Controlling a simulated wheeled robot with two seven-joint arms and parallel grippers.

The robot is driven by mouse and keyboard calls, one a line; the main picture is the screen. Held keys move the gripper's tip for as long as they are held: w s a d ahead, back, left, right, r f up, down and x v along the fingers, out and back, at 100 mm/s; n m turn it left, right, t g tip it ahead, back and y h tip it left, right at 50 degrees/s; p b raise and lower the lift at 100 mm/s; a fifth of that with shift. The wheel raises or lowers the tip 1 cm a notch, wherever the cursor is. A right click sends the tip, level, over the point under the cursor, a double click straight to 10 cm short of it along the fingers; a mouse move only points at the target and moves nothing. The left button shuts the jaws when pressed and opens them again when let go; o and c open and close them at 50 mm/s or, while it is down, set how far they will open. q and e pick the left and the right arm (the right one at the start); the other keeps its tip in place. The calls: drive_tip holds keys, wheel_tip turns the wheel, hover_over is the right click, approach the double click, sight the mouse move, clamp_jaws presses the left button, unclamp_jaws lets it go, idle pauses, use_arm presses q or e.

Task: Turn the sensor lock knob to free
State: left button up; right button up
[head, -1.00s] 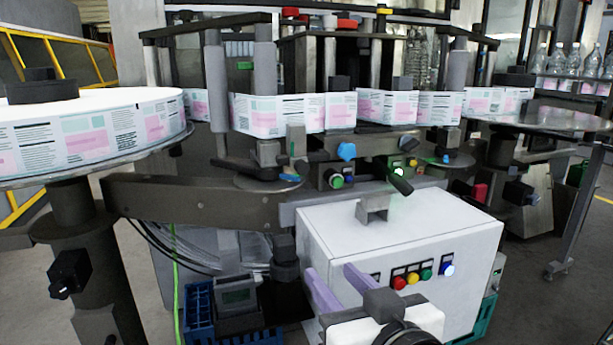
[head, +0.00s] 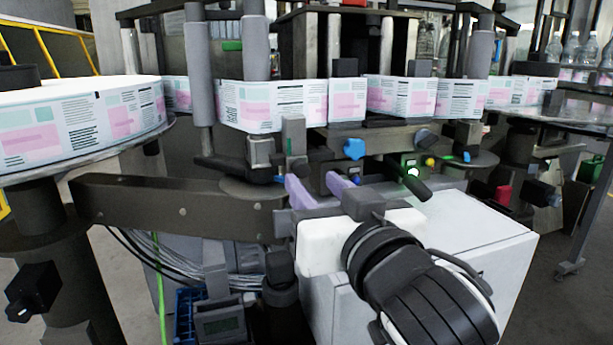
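A blue star-shaped knob (head: 354,148) sits on the labeller's bracket near the middle of the head view. I cannot tell for sure that it is the sensor lock knob. A small box with a lit green lamp (head: 412,171) is right of the knob, behind a black handle (head: 411,186). My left gripper is not in view.
The label web (head: 345,105) runs across just above the knob. A large label reel (head: 80,125) stands at left, with a dark machine arm (head: 170,208) beside it. My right arm covers much of the white cabinet (head: 490,235). A grey upright block (head: 294,136) stands left of the knob.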

sight(303, 171)
drive_tip(key=shift+x, duration=2.25)
drive_tip(key=shift+c, duration=0.5)
clamp_jaws()
